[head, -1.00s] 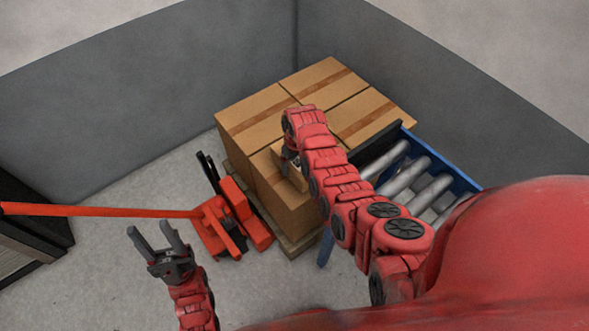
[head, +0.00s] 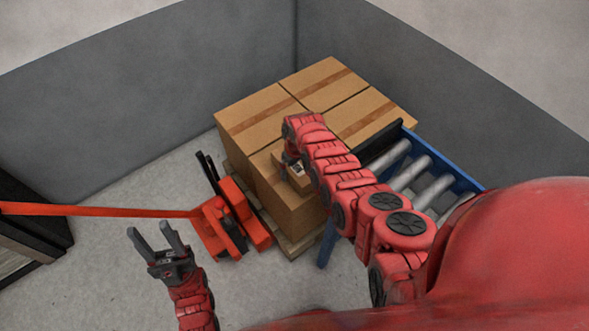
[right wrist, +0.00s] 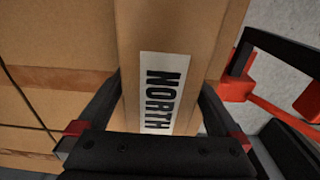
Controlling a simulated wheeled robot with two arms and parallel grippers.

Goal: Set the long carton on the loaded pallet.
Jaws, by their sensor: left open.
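The long carton (right wrist: 172,32) is brown with a white NORTH label and lies between the fingers of my right gripper (right wrist: 160,95), which is shut on it. In the head view the carton (head: 266,160) is partly hidden under my right gripper (head: 294,163) and arm. It is over the near corner of the loaded pallet (head: 299,247), which bears several large brown boxes (head: 258,112). I cannot tell whether the carton touches the box beneath. My left gripper (head: 153,232) is open and empty, over the floor at lower left.
A red pallet jack (head: 218,228) with a long handle stands left of the pallet. A blue-framed roller conveyor (head: 432,180) is close on the right. Grey walls (head: 130,110) stand behind. A dark-framed thing (head: 30,225) is at the far left.

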